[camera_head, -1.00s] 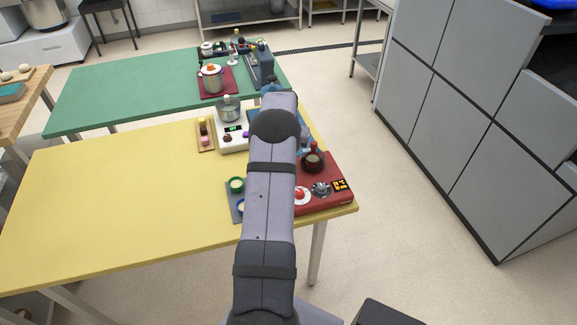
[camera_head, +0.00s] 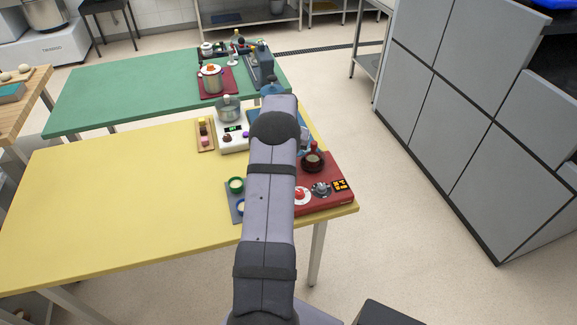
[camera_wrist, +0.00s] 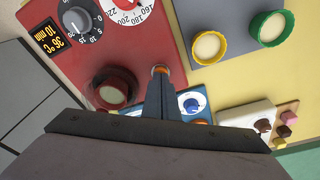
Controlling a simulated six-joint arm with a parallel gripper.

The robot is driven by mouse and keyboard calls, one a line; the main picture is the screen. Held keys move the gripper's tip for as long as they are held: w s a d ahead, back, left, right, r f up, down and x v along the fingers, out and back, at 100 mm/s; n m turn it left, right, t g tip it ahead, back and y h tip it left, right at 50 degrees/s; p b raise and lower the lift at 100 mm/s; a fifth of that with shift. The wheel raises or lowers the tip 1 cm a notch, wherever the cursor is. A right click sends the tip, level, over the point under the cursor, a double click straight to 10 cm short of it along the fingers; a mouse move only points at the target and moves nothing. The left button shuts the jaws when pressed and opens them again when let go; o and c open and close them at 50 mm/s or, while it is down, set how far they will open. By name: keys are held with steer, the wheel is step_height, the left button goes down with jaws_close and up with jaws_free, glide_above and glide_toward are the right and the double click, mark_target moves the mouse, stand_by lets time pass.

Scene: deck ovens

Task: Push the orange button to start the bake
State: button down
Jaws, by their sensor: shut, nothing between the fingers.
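An orange button (camera_wrist: 160,67) shows at the edge of the red control panel (camera_wrist: 170,30) in the wrist view, directly at the tips of my gripper. My gripper (camera_wrist: 161,76) is shut and empty, its fingers pointing at the button and covering part of it. I cannot tell whether the tips touch the button. In the head view the red panel (camera_head: 335,201) lies at the right end of the yellow table, and my arm hides the button and the gripper's tips.
A blue panel with a dial (camera_wrist: 192,104) and green and yellow cups lie close by. The yellow table's left (camera_head: 110,205) is clear.

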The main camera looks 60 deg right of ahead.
step_height(320, 180, up, 7)
steer(key=p, duration=0.4)
steer(key=shift+p, duration=0.3)
stand_by(0.6)
steer(key=w+a+r+n, duration=0.2)
steer(key=w+a, duration=0.2)
steer(key=a, duration=0.6)
steer(key=w+a+r+n+y, duration=0.1)
steer(key=w+a+r+n, duration=0.25)
steer(key=a, duration=0.65)
steer(key=w+a+r+n, duration=0.2)
steer(key=w+a, duration=0.3)
steer(key=a, duration=0.4)
steer(key=s+a+n, duration=0.3)
steer(key=s+a, duration=0.4)
steer(key=a, duration=0.5)
steer(key=s+a+n, duration=0.4)
steer(key=s+a, duration=0.4)
steer(key=a, duration=0.4)
steer(key=shift+a+f+y, duration=0.2)
steer(key=shift+f+y, duration=0.1)
steer(key=shift+y, duration=0.1)
steer(key=shift+s+n, duration=0.1)
steer(key=shift+n, duration=0.15)
